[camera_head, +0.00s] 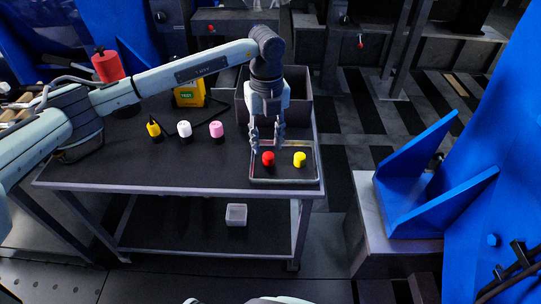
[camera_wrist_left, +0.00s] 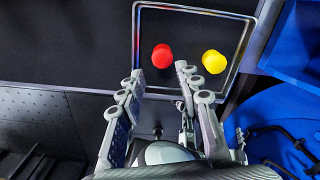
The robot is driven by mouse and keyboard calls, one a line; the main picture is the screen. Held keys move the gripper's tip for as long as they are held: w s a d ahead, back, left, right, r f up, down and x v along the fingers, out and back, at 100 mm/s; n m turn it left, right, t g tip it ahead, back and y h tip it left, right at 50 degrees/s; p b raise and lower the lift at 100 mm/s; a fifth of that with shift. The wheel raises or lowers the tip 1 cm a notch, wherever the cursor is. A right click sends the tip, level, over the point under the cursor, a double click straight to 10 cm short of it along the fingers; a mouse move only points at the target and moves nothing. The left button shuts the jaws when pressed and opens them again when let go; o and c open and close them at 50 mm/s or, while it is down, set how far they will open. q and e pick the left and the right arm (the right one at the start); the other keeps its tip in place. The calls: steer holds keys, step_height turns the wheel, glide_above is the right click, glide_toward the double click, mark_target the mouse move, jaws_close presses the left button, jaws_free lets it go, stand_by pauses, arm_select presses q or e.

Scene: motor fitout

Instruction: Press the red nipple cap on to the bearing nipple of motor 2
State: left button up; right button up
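A red cap (camera_head: 268,158) stands in a shallow rimmed tray (camera_head: 285,182) at the right end of the dark table. A yellow cap (camera_head: 299,160) stands to its right in the same tray. My left gripper (camera_head: 267,146) points down over the tray, close to the red cap. In the left wrist view the fingers (camera_wrist_left: 160,72) are open. The red cap (camera_wrist_left: 162,57) shows between and beyond the fingertips, not held, and the yellow cap (camera_wrist_left: 214,62) lies outside them. I cannot make out which item is motor 2 or its bearing nipple. My right gripper is out of view.
White (camera_head: 184,129), pink (camera_head: 216,130) and yellow-topped (camera_head: 153,130) items stand left of the tray. A dark open bin (camera_head: 302,112) is behind it. A yellow box (camera_head: 189,94) stands behind the arm. A blue bracket (camera_head: 425,185) is right of the table.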

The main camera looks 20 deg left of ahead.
mark_target(269, 156)
arm_select(q)
steer(key=f, duration=0.5)
steer(key=shift+w+d+f, duration=0.15)
steer(key=shift+w+f, duration=0.05)
steer(key=shift+w, duration=0.05)
steer(key=c, duration=0.5)
